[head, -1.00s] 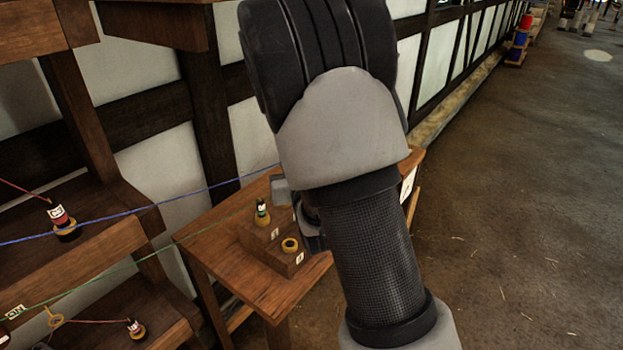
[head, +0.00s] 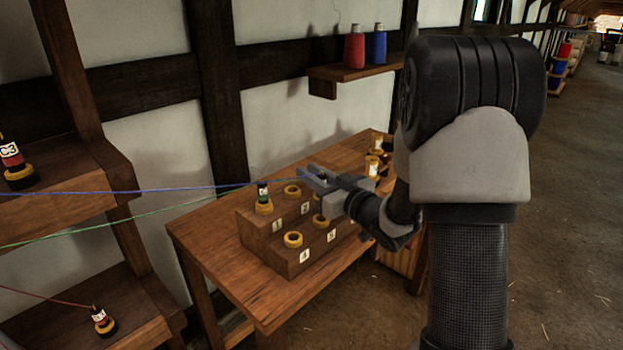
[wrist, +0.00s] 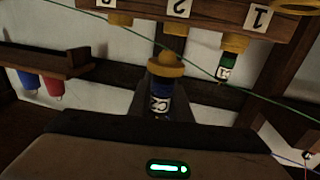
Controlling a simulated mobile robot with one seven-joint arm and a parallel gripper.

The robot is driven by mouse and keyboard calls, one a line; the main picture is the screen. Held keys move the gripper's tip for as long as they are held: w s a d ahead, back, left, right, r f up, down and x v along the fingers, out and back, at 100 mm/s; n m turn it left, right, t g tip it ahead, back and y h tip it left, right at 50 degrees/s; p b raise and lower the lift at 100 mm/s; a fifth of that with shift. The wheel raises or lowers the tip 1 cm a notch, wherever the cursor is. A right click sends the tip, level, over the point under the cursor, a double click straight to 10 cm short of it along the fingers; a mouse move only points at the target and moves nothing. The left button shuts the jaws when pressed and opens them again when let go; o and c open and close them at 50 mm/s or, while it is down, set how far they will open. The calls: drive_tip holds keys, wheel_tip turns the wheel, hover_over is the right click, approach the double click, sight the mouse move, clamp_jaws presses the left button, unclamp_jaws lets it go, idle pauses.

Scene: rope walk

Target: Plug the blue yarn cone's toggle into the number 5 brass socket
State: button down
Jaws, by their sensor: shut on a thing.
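My gripper (head: 314,178) is shut on the blue toggle (wrist: 160,97), which has a blue band, a pale label and a brass collar. The toggle's plug end points away from my gripper in the wrist view, free of any socket. The blue cord runs from the left to my gripper. The stepped wooden block (head: 265,240) carries numbered brass sockets. The number 5 socket (head: 320,221) is on its lower step, just below my gripper and partly hidden. The number 4 socket (head: 292,240) is empty; so is the number 2 socket (head: 292,190).
A green-banded toggle (head: 263,190) stands in the number 1 socket, its green cord running left. Other toggles stand on the left rack (head: 70,175). The table's (head: 225,255) front left is bare.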

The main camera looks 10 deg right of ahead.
drive_tip(key=shift+f+b, duration=1.45)
drive_tip(key=shift+f, duration=1.15)
drive_tip(key=shift+b, duration=0.4)
drive_tip(key=shift+f+b, duration=0.55)
drive_tip(key=c, duration=2.1)
unclamp_jaws()
drive_tip(key=shift+o, duration=1)
drive_tip(key=shift+d, duration=0.1)
drive_tip(key=b+v, duration=0.1)
drive_tip(key=v, duration=1)
